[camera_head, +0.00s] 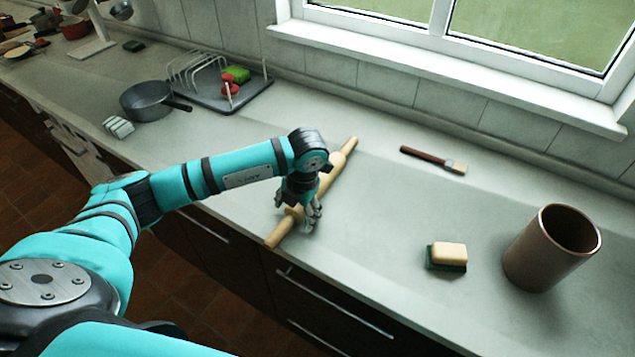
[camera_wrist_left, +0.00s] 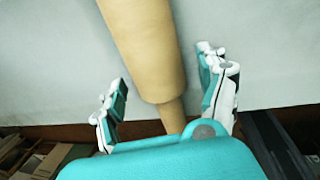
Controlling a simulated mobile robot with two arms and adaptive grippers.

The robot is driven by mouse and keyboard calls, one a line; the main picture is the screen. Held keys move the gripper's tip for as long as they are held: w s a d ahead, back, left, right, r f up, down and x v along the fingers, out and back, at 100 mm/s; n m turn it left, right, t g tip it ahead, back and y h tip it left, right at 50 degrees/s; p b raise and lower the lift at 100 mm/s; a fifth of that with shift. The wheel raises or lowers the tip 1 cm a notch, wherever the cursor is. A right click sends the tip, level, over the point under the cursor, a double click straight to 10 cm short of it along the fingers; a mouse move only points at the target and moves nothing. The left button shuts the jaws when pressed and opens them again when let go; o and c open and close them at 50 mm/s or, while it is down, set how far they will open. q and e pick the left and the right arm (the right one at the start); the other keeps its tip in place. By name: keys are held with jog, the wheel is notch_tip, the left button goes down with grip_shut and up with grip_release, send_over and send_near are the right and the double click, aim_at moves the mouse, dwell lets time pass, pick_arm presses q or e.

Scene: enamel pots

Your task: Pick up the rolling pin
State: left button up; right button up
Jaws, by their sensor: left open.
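The rolling pin (camera_head: 337,168) is pale wood and lies slantwise on the grey counter (camera_head: 375,215), one handle near the front edge. My left gripper (camera_head: 309,222) is over its nearer part, reaching down. In the left wrist view my left gripper (camera_wrist_left: 165,95) is open, with one finger on each side of the rolling pin (camera_wrist_left: 145,45). The fingers look apart from the wood, and the near handle runs down behind the teal gripper body. Part of the pin's middle is hidden by the gripper in the head view. My right gripper is in neither view.
A brush (camera_head: 435,160) lies behind to the right. A sponge (camera_head: 447,256) and a brown cylinder pot (camera_head: 540,255) stand at the right. A grey pan (camera_head: 150,101) and a dish rack (camera_head: 232,100) are at the back left. The window wall bounds the counter.

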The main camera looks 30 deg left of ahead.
pick_arm(q)
grip_shut()
jog(key=shift+w, duration=0.1)
dwell(0.4)
jog(key=shift+r, duration=0.15)
